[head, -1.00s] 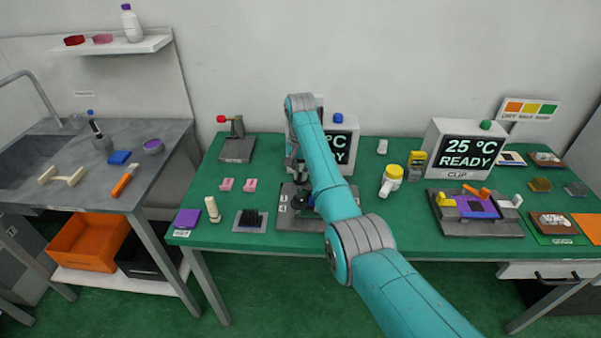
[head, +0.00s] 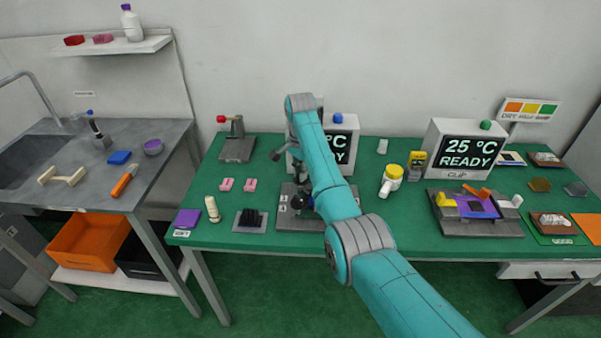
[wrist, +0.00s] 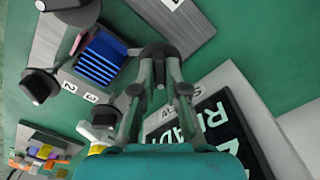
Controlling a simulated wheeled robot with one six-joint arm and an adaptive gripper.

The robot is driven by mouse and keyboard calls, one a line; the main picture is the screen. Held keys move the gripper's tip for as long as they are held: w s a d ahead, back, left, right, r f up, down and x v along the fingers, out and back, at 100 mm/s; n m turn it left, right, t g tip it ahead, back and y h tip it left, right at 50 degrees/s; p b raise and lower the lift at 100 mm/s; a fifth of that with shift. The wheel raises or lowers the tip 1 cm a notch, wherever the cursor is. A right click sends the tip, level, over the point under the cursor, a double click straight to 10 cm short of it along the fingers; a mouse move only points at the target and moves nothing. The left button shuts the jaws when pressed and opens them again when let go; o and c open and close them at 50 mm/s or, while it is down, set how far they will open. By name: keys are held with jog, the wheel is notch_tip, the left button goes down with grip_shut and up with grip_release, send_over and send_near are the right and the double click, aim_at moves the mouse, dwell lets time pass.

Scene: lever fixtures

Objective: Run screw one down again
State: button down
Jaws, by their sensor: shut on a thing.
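The screw fixture (head: 287,218) is a grey plate on the green bench, partly hidden behind my arm in the head view. In the wrist view it carries a blue finned block (wrist: 100,60) with dark round-headed screws around it, such as one at the lower left (wrist: 40,85) and one at the top (wrist: 72,10). Small number labels, 2 and 3, show beside the block. My gripper (wrist: 160,68) is shut on a black screw knob (wrist: 157,50) to the right of the block. I cannot read that screw's number. In the head view my gripper is mostly hidden.
A display box reading READY (wrist: 210,120) stands close beside my gripper.

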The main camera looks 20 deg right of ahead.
dwell(0.3)
jog(key=c, duration=1.2)
grip_release()
jog(key=shift+r, duration=3.8)
